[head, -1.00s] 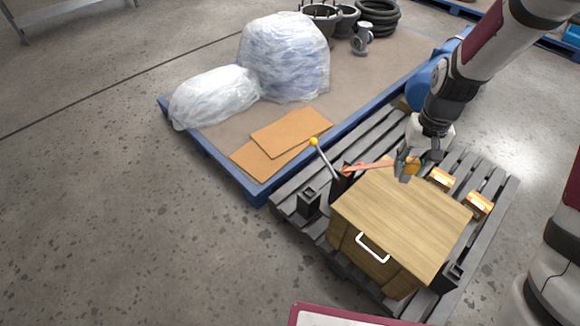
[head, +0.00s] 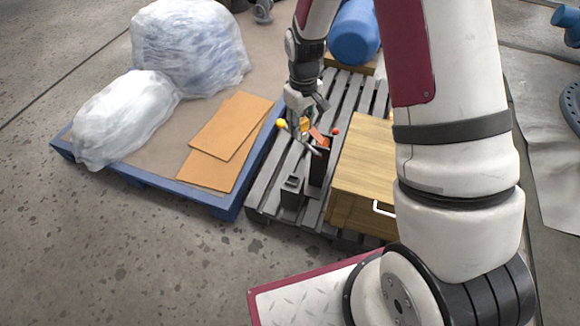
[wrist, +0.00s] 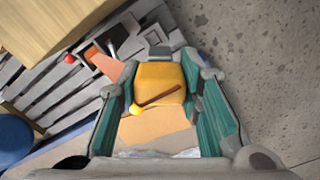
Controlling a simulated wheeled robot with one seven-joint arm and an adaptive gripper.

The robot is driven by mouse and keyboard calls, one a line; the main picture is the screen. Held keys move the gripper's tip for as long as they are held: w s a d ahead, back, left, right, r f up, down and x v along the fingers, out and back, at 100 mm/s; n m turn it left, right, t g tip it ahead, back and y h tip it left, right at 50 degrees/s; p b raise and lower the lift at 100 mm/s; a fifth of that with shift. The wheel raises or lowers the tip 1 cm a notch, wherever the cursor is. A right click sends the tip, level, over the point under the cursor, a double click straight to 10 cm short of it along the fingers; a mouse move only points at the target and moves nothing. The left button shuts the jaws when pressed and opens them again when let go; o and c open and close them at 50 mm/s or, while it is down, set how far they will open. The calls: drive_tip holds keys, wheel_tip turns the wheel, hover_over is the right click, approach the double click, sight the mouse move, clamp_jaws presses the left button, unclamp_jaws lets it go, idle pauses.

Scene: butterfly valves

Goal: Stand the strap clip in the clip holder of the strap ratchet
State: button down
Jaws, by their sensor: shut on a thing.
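My gripper (head: 300,122) is shut on the orange-yellow strap clip (wrist: 160,78), which sits between its teal pads in the wrist view. The clip is small and partly hidden in the head view (head: 305,126). An orange strap (head: 318,138) runs to the dark strap ratchet (head: 318,170), which has a yellow knob (head: 281,123) and a red knob (head: 336,131) near it. The strap also shows in the wrist view (wrist: 103,62). A dark, open-topped socket (head: 292,188) stands beside the ratchet; I cannot tell whether it is the clip holder. The clip is above the slats.
A wooden box (head: 362,165) with a white handle stands right of the ratchet on the grey slatted pallet (head: 262,195). A blue pallet (head: 215,205) with orange sheets (head: 207,172) and wrapped bundles (head: 190,48) lies to the left. A blue cylinder (head: 355,32) is behind.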

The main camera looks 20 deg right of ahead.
drive_tip(key=shift+w+f+n+b, duration=1.15)
drive_tip(key=shift+f+b, duration=2.45)
drive_tip(key=shift+f, duration=1.8)
drive_tip(key=shift+w+f+n+b, duration=1.15)
drive_tip(key=shift+f+b, duration=2.45)
drive_tip(key=shift+f, duration=1.75)
drive_tip(key=shift+w+f+n+b, duration=1.15)
drive_tip(key=shift+f+b, duration=2.45)
drive_tip(key=shift+f, duration=1.8)
drive_tip(key=shift+w+f+m+b, duration=0.15)
drive_tip(key=shift+f+b, duration=0.25)
drive_tip(key=shift+f, duration=0.3)
drive_tip(key=shift+w+f+m+b, duration=0.1)
drive_tip(key=shift+f+b, duration=0.25)
drive_tip(key=shift+f, duration=0.3)
drive_tip(key=c, duration=1.1)
unclamp_jaws()
drive_tip(key=shift+s, duration=0.1)
drive_tip(key=shift+o, duration=0.2)
drive_tip(key=shift+r, duration=0.15)
